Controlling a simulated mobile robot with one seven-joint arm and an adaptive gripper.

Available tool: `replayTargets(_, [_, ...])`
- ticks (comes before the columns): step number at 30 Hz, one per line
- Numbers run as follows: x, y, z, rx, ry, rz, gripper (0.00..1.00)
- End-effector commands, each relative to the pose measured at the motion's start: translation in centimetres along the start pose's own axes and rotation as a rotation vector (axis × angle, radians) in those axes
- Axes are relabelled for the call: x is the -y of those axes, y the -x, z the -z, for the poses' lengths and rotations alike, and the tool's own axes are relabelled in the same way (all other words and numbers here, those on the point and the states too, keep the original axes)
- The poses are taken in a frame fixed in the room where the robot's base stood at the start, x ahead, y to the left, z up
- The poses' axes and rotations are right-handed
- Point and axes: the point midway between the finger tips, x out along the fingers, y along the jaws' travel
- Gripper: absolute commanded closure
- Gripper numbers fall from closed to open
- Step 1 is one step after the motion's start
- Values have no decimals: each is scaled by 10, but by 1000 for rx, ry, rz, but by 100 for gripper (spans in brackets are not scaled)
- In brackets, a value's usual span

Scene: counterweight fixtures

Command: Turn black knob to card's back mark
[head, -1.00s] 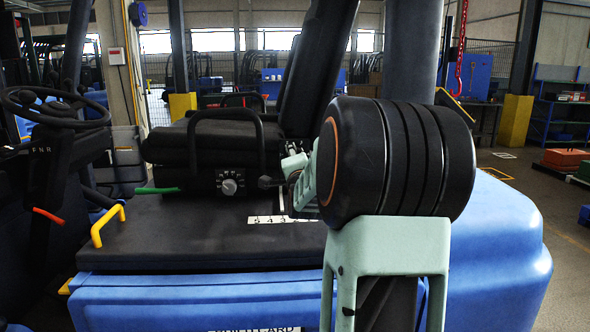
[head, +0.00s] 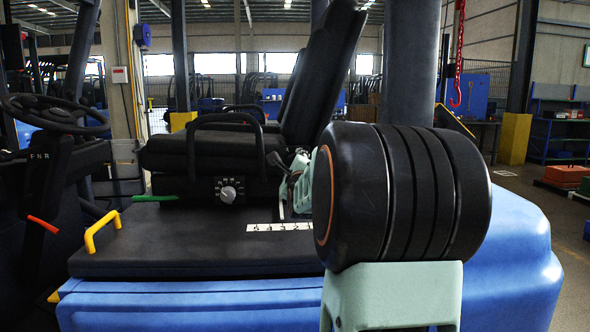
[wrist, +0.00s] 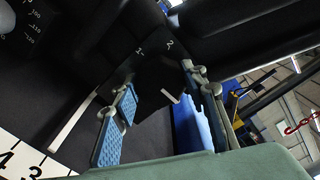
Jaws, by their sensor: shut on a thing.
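In the wrist view, a black knob (wrist: 152,80) with a short white line on it sits between the fingers of my gripper (wrist: 160,76), close to both. My gripper is shut on it. The blue pad of the left finger faces inward. Small white characters show just beyond the knob. A white card (wrist: 22,158) with large black figures, 4 and 3 among them, lies at the lower left. In the head view, my gripper (head: 286,172) is beside the seat, above the right part of the white number strip (head: 280,227). My forearm hides much of that area.
A grey dial (head: 228,190) is on the seat base, with a green lever (head: 155,198) to its left. A yellow handle (head: 103,230) stands on the black deck. The black seat (head: 210,150) and its armrest rise behind the gripper.

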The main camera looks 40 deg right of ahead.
Motion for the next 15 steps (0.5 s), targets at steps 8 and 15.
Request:
replayTargets(8, [-4,0,0,-1,-56,-8,84])
replayTargets(15, [-4,0,0,-2,-63,-8,84])
